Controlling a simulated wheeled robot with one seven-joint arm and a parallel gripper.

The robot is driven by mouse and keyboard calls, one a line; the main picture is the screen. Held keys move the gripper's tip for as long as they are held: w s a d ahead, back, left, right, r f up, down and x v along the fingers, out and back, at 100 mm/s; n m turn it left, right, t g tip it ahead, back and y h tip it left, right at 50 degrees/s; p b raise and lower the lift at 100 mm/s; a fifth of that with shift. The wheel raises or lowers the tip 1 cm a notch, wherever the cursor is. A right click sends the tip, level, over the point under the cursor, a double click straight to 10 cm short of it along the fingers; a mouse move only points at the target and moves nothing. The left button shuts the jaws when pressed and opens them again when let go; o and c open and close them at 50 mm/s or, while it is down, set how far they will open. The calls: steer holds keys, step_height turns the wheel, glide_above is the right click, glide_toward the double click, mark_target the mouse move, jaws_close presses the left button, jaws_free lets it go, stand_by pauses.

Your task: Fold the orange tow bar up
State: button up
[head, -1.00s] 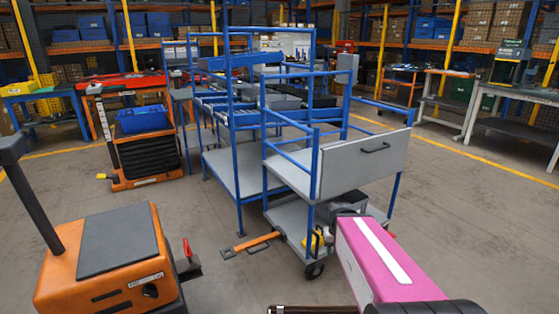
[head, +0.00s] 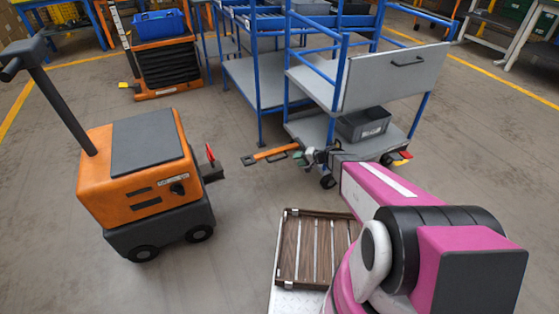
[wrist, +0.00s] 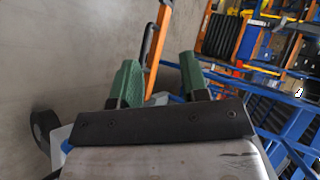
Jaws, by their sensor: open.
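The orange tow bar (head: 272,154) lies low, close to the floor, sticking out to the left from the lower deck of the blue-framed cart (head: 355,155). A dark grey crosspiece (head: 250,160) is at its free end. My gripper (head: 304,155) is beside the bar's cart end, and its arm reaches in from the right. In the wrist view, the green fingers of my gripper (wrist: 158,75) are apart, and the orange tow bar (wrist: 158,45) runs up the picture in the gap between them. Whether they touch it I cannot tell. The bar's hinge is hidden.
An orange tug (head: 145,175) with a red lever and hitch stands left of the bar's free end. A grey bin (head: 363,125) sits on the cart's lower deck. A slatted wooden tray (head: 315,245) is in front of me. Floor between tug and bar is clear.

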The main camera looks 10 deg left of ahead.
mark_target(281, 159)
steer(key=w+a+f+m+t+y, duration=0.1)
steer(key=w+a+f+m+t, duration=0.2)
steer(key=w+f+m+t, duration=0.55)
steer(key=w+a+f+n, duration=0.1)
steer(key=w+a+f, duration=0.1)
steer(key=a, duration=0.1)
steer(key=w+a+f+n+g, duration=0.1)
steer(key=w+a+f, duration=0.1)
steer(key=w+a+f+n+g, duration=0.1)
steer(key=w+a+f, duration=0.1)
steer(key=a, duration=0.1)
steer(key=shift+a+f, duration=0.15)
steer(key=shift+a, duration=0.15)
jaws_close()
